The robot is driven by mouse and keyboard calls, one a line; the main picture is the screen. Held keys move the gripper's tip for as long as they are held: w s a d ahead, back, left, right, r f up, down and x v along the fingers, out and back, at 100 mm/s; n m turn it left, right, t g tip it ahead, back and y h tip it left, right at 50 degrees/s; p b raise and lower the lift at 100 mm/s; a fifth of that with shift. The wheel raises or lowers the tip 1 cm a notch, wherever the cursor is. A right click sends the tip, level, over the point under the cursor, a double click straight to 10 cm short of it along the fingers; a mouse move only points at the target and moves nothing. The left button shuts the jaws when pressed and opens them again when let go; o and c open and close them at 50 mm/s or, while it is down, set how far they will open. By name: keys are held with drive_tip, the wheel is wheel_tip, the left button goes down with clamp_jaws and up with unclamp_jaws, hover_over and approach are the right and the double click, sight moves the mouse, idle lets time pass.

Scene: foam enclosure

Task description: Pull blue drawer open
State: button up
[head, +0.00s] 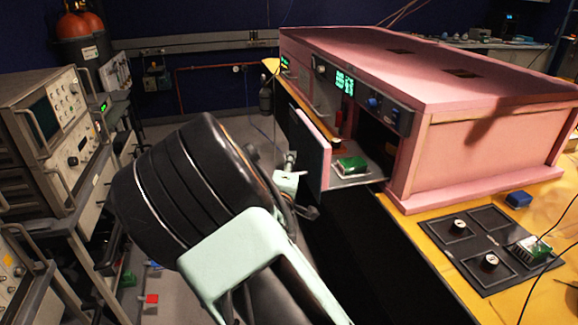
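A drawer sticks out of the front of the pink foam enclosure (500,150). Its front panel (313,148) has a pink edge, and its outer face looks dark in shadow, so I cannot clearly tell it is blue. A green circuit board (351,164) lies on the drawer's grey floor. My gripper (292,182) is low beside the outer face of the panel, mostly hidden behind my thick black arm. I cannot tell whether its fingers touch the drawer or a handle.
The enclosure stands on a yellow bench (410,225). Instrument racks (60,130) stand at the left. Grey floor shows between rack and bench.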

drive_tip(key=s, duration=1.1)
drive_tip(key=shift+s+a+r, duration=0.4)
drive_tip(key=shift+a+r, duration=0.05)
